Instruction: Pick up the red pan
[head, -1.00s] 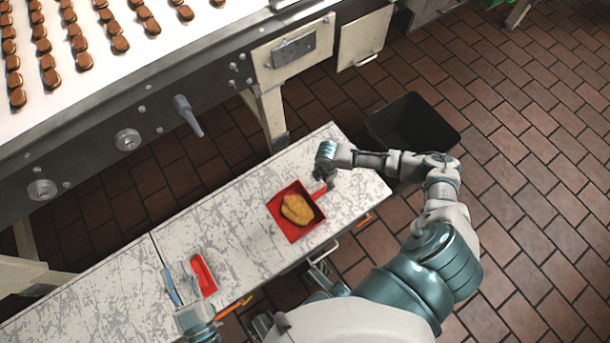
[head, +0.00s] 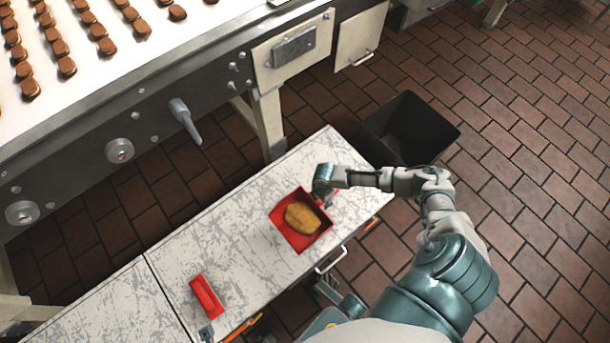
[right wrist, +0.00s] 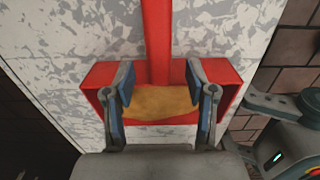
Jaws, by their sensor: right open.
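The red pan (head: 296,242) lies on the worn white counter with a tan lump (head: 302,217) in it. Its handle points to the upper right and is partly hidden by my right gripper (head: 322,196). In the right wrist view, my right gripper (right wrist: 160,76) is open, its fingers apart over the pan (right wrist: 226,74). The handle (right wrist: 157,38) runs upward between the fingertips; I cannot tell whether they touch the pan. Of my left gripper, only a small grey tip (head: 206,333) seems to show at the bottom edge.
A red tool (head: 207,297) lies on the counter (head: 225,245) at lower left. A black bin (head: 412,125) stands on the tiled floor beyond the counter's right end. A conveyor with brown sweets (head: 66,67) fills the upper left. The counter around the pan is clear.

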